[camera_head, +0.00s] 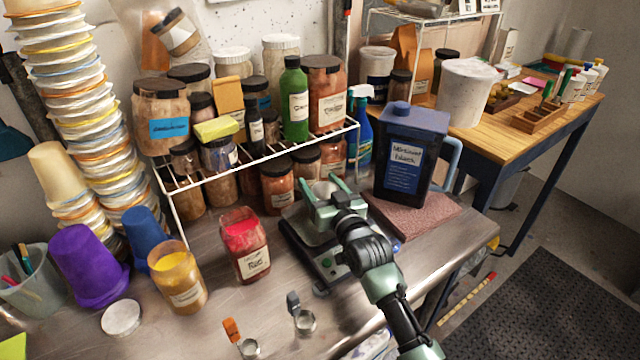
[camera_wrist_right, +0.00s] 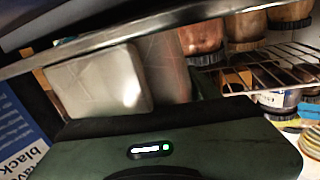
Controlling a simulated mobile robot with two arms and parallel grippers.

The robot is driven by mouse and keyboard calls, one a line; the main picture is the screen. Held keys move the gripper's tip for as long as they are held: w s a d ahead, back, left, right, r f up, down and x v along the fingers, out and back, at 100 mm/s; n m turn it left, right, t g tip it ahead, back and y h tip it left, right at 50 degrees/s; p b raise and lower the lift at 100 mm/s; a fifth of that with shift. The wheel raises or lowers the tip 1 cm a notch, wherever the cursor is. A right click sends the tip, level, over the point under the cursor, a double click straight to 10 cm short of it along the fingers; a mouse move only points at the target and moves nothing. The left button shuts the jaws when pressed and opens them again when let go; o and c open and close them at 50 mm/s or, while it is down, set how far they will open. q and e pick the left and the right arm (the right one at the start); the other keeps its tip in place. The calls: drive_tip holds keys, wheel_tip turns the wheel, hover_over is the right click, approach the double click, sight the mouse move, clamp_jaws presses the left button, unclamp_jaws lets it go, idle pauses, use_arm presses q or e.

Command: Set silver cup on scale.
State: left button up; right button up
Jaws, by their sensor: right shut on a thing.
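The scale (camera_head: 305,262) is a dark, flat device on the metal bench, with a green button at its front. My right gripper (camera_head: 338,187) is over the back of the scale in the head view. Its green fingers are on both sides of a grey metallic cup (camera_head: 325,188), which is mostly hidden by the gripper. I cannot tell whether the cup's bottom touches the scale. The right wrist view shows a pale grey block-like surface close to the camera, and the cup cannot be made out clearly there. My left gripper is not in view.
A red-powder jar (camera_head: 244,245) stands just left of the scale. A dark blue jug (camera_head: 410,155) stands to the right, on a reddish slab (camera_head: 425,222). A wire shelf (camera_head: 255,155) with jars is behind. Small metal scoops (camera_head: 304,321) lie in front.

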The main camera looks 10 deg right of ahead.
drive_tip(key=shift+f, duration=0.15)
drive_tip(key=o, duration=1.3)
drive_tip(key=shift+o, duration=0.2)
drive_tip(key=shift+s, duration=0.15)
drive_tip(key=s, duration=0.3)
drive_tip(key=s+d+b, duration=0.1)
drive_tip(key=s, duration=0.3)
drive_tip(key=s+d, duration=0.1)
drive_tip(key=s, duration=0.3)
drive_tip(key=shift+s+d+r+b, duration=0.15)
drive_tip(key=shift+s+r+b, duration=0.05)
drive_tip(key=shift+s+b, duration=0.1)
